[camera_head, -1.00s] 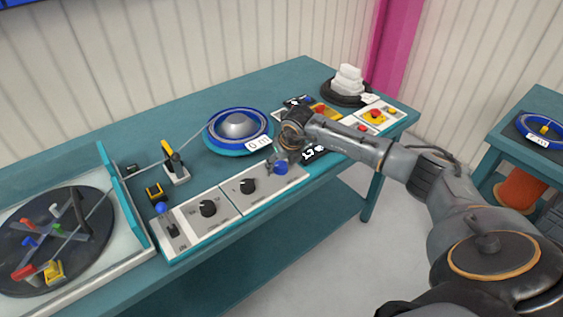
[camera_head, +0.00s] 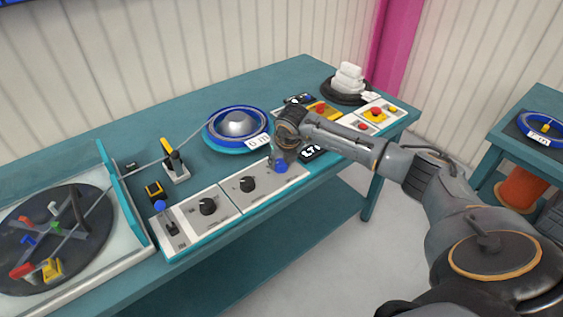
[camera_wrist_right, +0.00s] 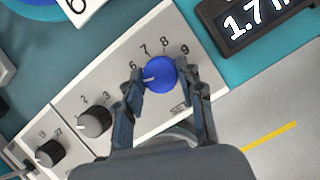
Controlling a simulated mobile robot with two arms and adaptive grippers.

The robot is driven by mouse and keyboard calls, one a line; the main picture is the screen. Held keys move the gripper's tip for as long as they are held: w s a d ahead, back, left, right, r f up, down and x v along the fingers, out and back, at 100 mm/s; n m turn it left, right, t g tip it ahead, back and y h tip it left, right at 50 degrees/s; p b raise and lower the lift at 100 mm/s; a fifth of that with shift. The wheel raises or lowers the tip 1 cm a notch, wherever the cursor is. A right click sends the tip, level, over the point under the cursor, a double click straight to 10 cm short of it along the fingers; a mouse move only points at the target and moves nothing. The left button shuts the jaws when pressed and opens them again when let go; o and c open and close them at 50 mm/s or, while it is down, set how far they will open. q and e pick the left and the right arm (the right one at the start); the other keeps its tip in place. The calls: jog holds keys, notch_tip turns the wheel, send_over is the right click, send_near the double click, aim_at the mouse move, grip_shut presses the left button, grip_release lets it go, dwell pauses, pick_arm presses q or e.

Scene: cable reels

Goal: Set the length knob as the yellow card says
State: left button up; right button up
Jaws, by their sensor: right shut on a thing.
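The blue knob (camera_wrist_right: 160,74) sits on a pale panel marked SET, with 6, 7, 8 and 9 around it in the right wrist view. Its white pointer mark faces left, just below the 6. My right gripper (camera_wrist_right: 168,80) has its two fingers on either side of the knob, shut on it. In the head view the gripper (camera_head: 279,160) is over the blue knob (camera_head: 281,167) at the panel's right end. A yellow-orange patch (camera_head: 323,111) lies behind my right arm; no writing on it is legible. My left gripper is out of view.
A black display (camera_wrist_right: 256,21) beside the panel reads 1.7 m. A blue reel (camera_head: 238,126) stands behind; a dark turntable (camera_head: 85,255) is at left.

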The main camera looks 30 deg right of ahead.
jog(key=m+h+b, duration=0.1)
jog(key=m, duration=0.2)
jog(key=shift+w+a, duration=0.1)
jog(key=shift+a, duration=0.05)
jog(key=shift+m+g+h+b, duration=0.45)
jog(key=shift+m+b, duration=0.25)
jog(key=shift+m, duration=0.7)
jog(key=o, duration=1.2)
jog(key=shift+r, duration=0.2)
jog(key=v, duration=1.1)
jog(key=shift+a+r, duration=0.2)
jog(key=shift+r, duration=0.1)
